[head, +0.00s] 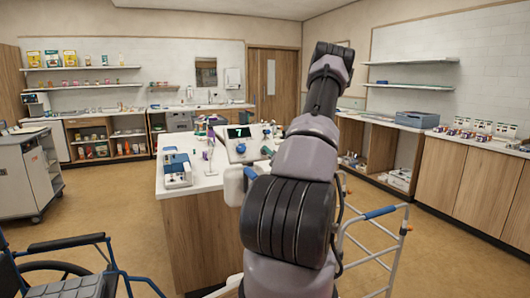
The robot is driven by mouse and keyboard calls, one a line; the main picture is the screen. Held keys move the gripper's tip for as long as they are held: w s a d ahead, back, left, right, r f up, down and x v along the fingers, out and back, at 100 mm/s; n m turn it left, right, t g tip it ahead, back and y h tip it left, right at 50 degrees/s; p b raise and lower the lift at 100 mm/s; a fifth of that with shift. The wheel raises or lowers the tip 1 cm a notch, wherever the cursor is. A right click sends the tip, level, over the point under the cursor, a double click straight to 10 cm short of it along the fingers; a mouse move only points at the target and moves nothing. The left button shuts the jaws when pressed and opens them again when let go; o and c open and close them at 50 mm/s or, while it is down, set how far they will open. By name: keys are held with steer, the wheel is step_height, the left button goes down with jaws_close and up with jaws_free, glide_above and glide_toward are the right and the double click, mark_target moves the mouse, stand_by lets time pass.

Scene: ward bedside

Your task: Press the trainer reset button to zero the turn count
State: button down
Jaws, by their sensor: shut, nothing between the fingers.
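The trainer appears to be the pale, sloped box (234,155) on the white-topped island in the middle of the head view. Its dark display (239,132) shows a green digit that looks like 7. A small dark round part sits on its face below the display. I cannot tell which part is the reset button at this size. My arm rises through the centre right of the picture and covers the area just right of the trainer. My gripper is not visible; the raised arm links may hide it.
A blue-and-white device (178,170) stands on the island's (188,192) left end. Small items stand near the trainer. A walking frame (403,232) is close at right, a wheelchair (68,245) at lower left, and a grey cart (22,175) at far left. Floor between cart and island is clear.

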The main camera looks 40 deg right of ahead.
steer(key=shift+w+f, duration=0.2)
steer(key=shift+w, duration=0.05)
steer(key=shift+s+r, duration=0.15)
stand_by(0.5)
steer(key=shift+s+a+r, duration=0.1)
steer(key=shift+s+r, duration=0.25)
steer(key=shift+s, duration=0.15)
steer(key=s+r, duration=0.1)
steer(key=s, duration=0.1)
steer(key=s+a+r, duration=0.1)
steer(key=s+r, duration=0.1)
stand_by(0.4)
steer(key=shift+w, duration=0.1)
stand_by(0.6)
